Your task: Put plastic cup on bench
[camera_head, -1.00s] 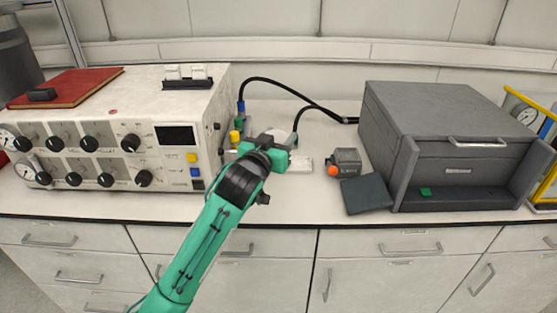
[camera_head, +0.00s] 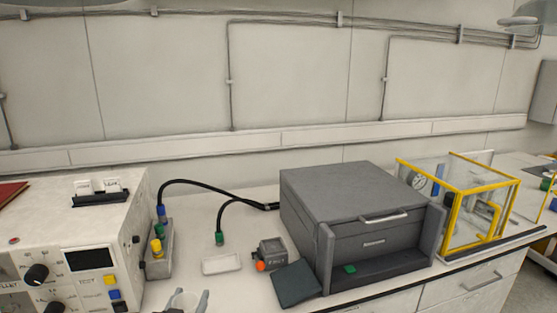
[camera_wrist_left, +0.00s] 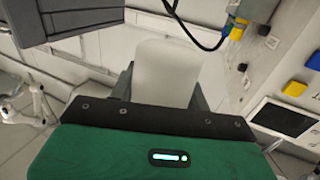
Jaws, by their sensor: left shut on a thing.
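The plastic cup (camera_wrist_left: 167,72) is whitish and translucent. In the left wrist view it sits between the two grey fingers of my left gripper (camera_wrist_left: 162,84), which is shut on it. In the head view only the fingertips of my left gripper (camera_head: 187,296) and the rim of the cup (camera_head: 186,303) show at the bottom edge, in front of the bench (camera_head: 235,286). The lower part of the cup and the arm are cut off there. I cannot tell the cup's height relative to the bench top. My right gripper is not in view.
A control unit (camera_head: 60,215) with knobs stands at left, beside a connector block (camera_head: 159,255) with cables. A small white tray (camera_head: 221,264), a grey device (camera_head: 270,252), a dark pad (camera_head: 296,283) and a large grey box (camera_head: 350,215) follow rightward. Bench front near the tray is clear.

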